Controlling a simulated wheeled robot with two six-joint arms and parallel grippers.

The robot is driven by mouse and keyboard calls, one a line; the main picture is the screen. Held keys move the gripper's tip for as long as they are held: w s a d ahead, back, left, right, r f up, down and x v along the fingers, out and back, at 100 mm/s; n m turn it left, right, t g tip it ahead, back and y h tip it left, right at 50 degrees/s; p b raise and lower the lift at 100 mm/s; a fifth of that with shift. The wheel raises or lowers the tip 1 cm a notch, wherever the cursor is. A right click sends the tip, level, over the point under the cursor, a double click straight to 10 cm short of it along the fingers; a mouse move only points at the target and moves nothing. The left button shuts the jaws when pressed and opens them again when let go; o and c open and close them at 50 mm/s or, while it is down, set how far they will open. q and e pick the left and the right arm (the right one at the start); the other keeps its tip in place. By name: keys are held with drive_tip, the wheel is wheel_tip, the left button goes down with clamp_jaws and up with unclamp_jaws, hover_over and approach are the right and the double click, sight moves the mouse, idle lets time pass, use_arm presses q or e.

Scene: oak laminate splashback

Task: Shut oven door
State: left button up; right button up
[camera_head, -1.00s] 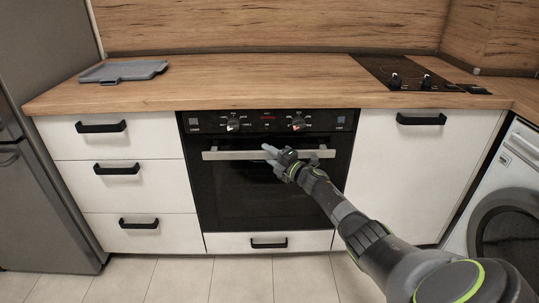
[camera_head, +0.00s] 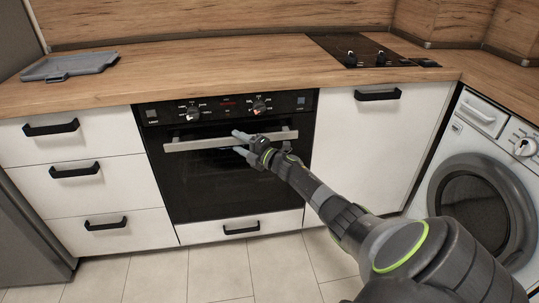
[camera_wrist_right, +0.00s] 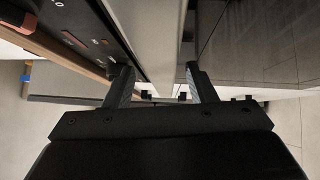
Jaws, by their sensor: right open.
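The oven door (camera_head: 205,190) is a black glass panel below the control panel. It looks flush or nearly flush with the cabinet fronts; I cannot see a clear gap along its edges. Its silver bar handle (camera_head: 190,145) runs across the top of the door. In the right wrist view the pale handle bar (camera_wrist_right: 160,35) passes between the spread fingers (camera_wrist_right: 160,77); contact cannot be told. My left gripper is not in view.
White drawers (camera_head: 80,180) stand left of the oven and a white cabinet (camera_head: 370,140) stands right. A washing machine (camera_head: 480,200) is at the far right. A grey board (camera_head: 70,66) and a black hob (camera_head: 365,50) are on the worktop. The tiled floor in front is clear.

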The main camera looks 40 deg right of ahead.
use_arm(q)
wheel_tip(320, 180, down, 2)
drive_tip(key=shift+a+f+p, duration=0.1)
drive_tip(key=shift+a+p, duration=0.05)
drive_tip(key=shift+p, duration=0.15)
use_arm(e)
drive_tip(key=r+v, duration=0.1)
drive_tip(key=v, duration=1.3)
drive_tip(key=shift+f, duration=0.3)
